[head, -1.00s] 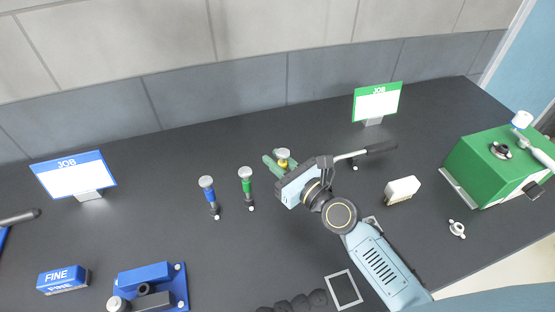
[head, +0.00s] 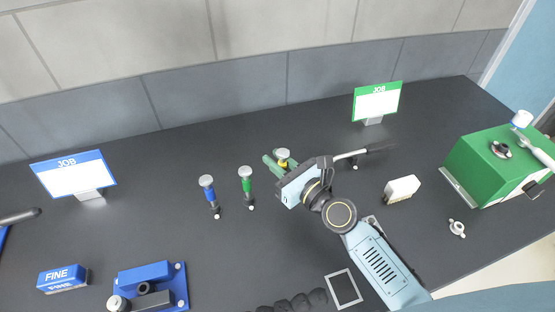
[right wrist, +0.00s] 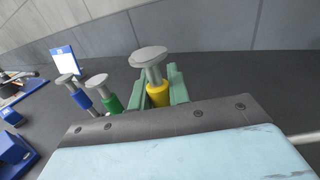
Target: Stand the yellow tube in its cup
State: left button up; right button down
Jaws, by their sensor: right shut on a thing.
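The yellow tube (head: 283,158) has a pale round cap and stands roughly upright between the green fingers of my right gripper (head: 277,163). In the right wrist view the yellow tube (right wrist: 157,90) shows between the same fingers (right wrist: 160,92), which are shut on it. Its lower end is hidden behind the gripper body, so I cannot tell whether it is in a cup. The green tube (head: 246,182) and the blue tube (head: 208,192) stand upright to its left, each with a dark foot. My left gripper is not in view.
A blue JOB sign (head: 73,175) stands at left and a green JOB sign (head: 377,102) at back right. A blue fixture (head: 152,288), a FINE block (head: 62,279), a white block (head: 402,189) and a green machine (head: 492,165) are around. The table middle is mostly clear.

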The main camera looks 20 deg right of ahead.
jog(key=shift+f+b, duration=1.25)
jog(key=shift+f, duration=0.2)
jog(key=c, duration=1.3)
grip_release()
jog(key=shift+o, duration=0.2)
jog(key=v, duration=0.7)
jog(key=shift+s+d+r+b, duration=0.15)
jog(key=shift+s+b, duration=0.1)
jog(key=shift+b, duration=0.15)
